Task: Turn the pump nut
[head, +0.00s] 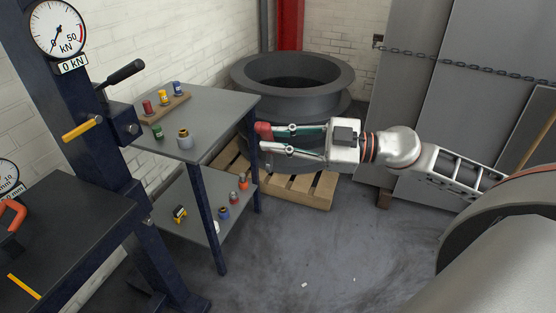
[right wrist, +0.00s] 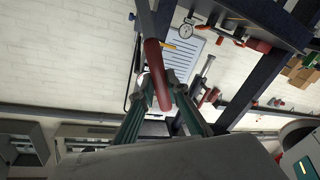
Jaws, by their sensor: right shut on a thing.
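My right gripper (head: 268,139) is stretched out to the left, near the right edge of the shelf table. It is shut on a red-handled tool (head: 264,131). The tool's far end is not clear. The pump block (head: 124,127) is on the dark blue press column, with a black-gripped lever (head: 124,72) and a yellow handle (head: 81,130). I cannot make out a nut on it. My left gripper is not in view.
The grey shelf table (head: 213,105) holds small coloured parts and a wooden rack (head: 166,107); more parts are on its lower shelf (head: 180,189). Large dark rings (head: 293,75) are stacked on a pallet (head: 306,191) behind my right gripper. The floor in front (head: 320,250) is mostly clear.

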